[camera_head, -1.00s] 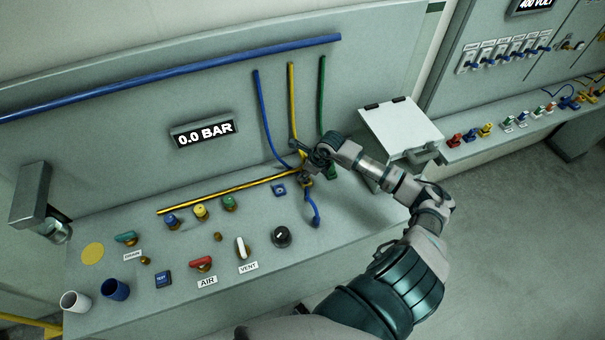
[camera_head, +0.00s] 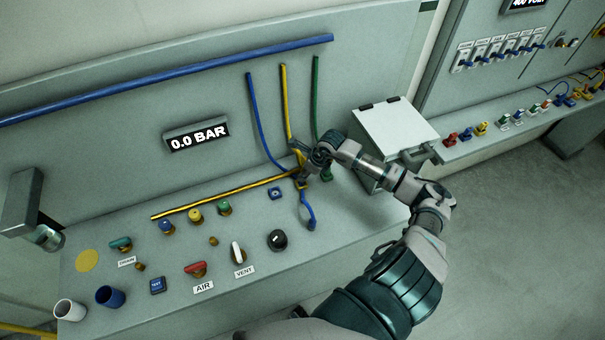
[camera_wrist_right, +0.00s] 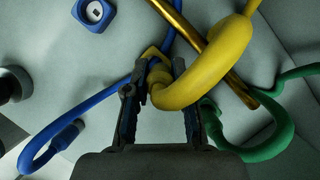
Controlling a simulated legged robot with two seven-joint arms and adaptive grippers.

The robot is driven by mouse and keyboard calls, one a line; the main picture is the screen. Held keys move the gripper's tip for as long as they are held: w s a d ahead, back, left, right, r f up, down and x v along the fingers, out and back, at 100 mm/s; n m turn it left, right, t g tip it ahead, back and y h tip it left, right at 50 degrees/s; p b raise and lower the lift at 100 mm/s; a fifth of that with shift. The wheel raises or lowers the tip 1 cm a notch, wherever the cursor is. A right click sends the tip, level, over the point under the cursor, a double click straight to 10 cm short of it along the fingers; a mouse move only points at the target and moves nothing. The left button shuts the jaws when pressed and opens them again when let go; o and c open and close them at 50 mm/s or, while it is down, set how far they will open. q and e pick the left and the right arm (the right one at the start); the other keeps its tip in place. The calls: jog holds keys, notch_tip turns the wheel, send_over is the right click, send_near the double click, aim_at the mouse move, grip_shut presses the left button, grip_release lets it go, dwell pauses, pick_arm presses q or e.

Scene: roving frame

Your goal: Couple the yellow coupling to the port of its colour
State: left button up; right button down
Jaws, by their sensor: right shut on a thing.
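The yellow coupling is on the end of the thick yellow hose (camera_wrist_right: 215,75). My right gripper (camera_wrist_right: 158,105) is shut on it; the hose bends over the right finger. In the head view the gripper (camera_head: 306,172) is low over the bench, its tips partly hidden. A yellow square plate (camera_wrist_right: 152,56), seemingly the yellow port, shows just beyond the fingertips. I cannot tell whether the coupling is seated in it. The blue port (camera_head: 277,193) lies to the left, also in the wrist view (camera_wrist_right: 94,12). My left gripper is not in view.
A blue hose end (camera_head: 309,223) lies on the bench in front of the gripper. A green hose (camera_wrist_right: 265,150) is close at right. A grey box (camera_head: 393,130) stands right; knobs and the VENT lever (camera_head: 238,252) are left.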

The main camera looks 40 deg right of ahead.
jog(key=shift+d+f, duration=0.2)
jog(key=shift+d, duration=0.05)
jog(key=shift+a+r, duration=0.15)
jog(key=shift+a, duration=0.5)
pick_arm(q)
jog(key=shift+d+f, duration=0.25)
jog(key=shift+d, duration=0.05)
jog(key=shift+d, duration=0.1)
pick_arm(e)
jog(key=shift+d, duration=0.2)
